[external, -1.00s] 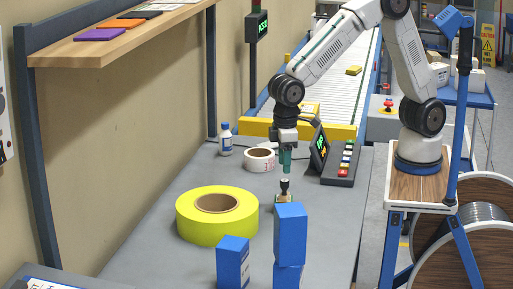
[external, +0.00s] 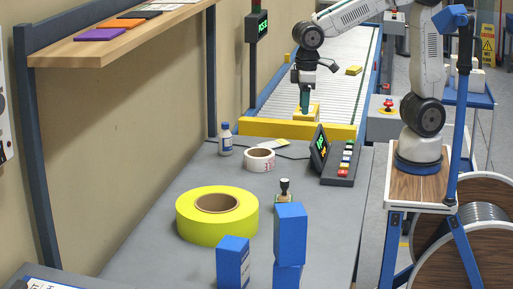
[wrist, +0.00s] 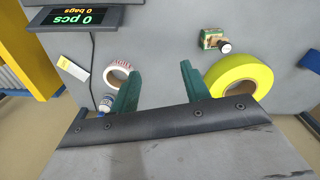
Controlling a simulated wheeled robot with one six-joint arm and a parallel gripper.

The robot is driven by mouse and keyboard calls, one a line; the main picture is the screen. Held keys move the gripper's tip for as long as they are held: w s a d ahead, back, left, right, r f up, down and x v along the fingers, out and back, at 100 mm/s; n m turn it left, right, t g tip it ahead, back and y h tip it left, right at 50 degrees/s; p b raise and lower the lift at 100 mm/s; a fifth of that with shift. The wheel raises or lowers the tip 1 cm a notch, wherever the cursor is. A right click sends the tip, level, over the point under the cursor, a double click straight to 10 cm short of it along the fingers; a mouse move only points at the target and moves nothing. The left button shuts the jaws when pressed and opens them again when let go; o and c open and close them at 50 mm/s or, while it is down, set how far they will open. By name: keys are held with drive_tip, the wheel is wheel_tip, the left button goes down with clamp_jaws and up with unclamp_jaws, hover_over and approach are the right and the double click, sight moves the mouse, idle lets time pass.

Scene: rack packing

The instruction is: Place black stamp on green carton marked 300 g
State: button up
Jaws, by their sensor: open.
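A yellow tape roll (external: 188,222) lies left of the carton, and blue boxes (external: 290,222) stand in front of it. A white tape roll (external: 259,160), a bottle (external: 226,141) and a display panel (external: 320,150) are farther back. The table's middle is mostly clear.

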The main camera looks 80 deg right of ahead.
drive_tip(key=s+d+r+m, duration=0.1)
drive_tip(key=s+d+m, duration=0.2)
drive_tip(key=s+d, duration=1.6)
drive_tip(key=shift+d+t, duration=0.3)
drive_tip(key=shift+t, duration=0.1)
